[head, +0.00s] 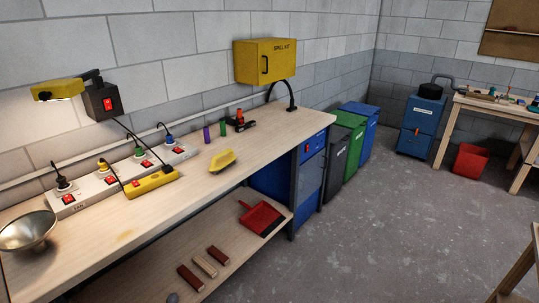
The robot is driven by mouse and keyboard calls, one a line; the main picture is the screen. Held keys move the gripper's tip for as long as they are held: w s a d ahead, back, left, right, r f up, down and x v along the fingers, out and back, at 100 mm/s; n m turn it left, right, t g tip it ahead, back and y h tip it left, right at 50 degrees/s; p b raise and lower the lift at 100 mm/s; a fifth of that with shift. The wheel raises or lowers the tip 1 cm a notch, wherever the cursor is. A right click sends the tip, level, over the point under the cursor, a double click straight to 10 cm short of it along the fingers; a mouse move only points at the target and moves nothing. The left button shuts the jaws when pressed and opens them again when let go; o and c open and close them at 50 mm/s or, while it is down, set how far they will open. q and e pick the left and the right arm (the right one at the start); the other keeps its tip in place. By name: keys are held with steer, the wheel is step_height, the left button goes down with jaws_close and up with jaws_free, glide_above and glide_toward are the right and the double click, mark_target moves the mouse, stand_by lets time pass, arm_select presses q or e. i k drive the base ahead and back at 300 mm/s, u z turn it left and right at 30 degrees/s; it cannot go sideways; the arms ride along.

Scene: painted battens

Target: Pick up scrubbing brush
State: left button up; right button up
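A yellow brush (222,160), which looks like the scrubbing brush, lies on the wooden workbench (262,150) near its front edge. Its handle side faces up, with a paler strip along its lower front. Nothing touches it, and the bench around it is bare. Neither of my grippers shows in the head view.
White power strips (100,192) with plugs and a yellow switch box (150,183) lie left of the brush. A metal bowl (28,231) stands at far left. Purple (206,134) and green (223,127) cylinders stand behind it. A red dustpan (262,217) lies on the lower shelf. Grey floor at right is open.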

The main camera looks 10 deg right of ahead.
mark_target(217, 165)
steer(key=z, duration=0.45)
steer(key=i, duration=0.95)
steer(key=u, duration=0.45)
steer(key=i, duration=0.7)
steer(key=u, duration=0.6)
